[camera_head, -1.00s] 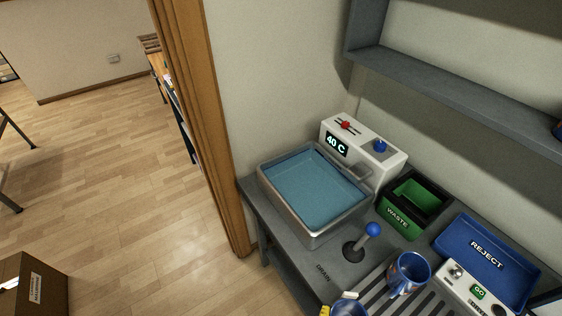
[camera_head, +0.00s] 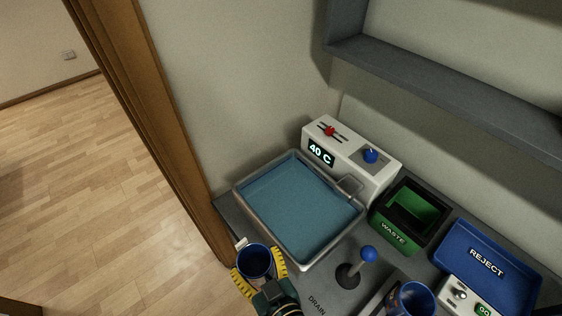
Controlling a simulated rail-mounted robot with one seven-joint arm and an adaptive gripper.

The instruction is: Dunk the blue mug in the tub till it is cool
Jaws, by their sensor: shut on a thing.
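My gripper (camera_head: 258,268), with yellow fingers, is shut on a dark blue mug (camera_head: 254,259). The mug's open top faces the camera, and a small white piece shows at its upper left edge. Mug and gripper are at the near left corner of the tub (camera_head: 237,196), outside its water area in the picture; their height is unclear. The tub is a metal-rimmed basin of blue water (camera_head: 300,208). The white unit (camera_head: 372,177) behind it has a display (camera_head: 320,153) reading 40 C. A second blue mug (camera_head: 414,299) stands at the lower right, partly cut off.
A blue-knobbed lever (camera_head: 368,255) stands right of the tub, near the word DRAIN. A green WASTE bin (camera_head: 393,232) and a blue REJECT tray (camera_head: 486,263) are farther right. A grey shelf (camera_head: 450,95) overhangs the back. A wooden door frame (camera_head: 165,130) stands left.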

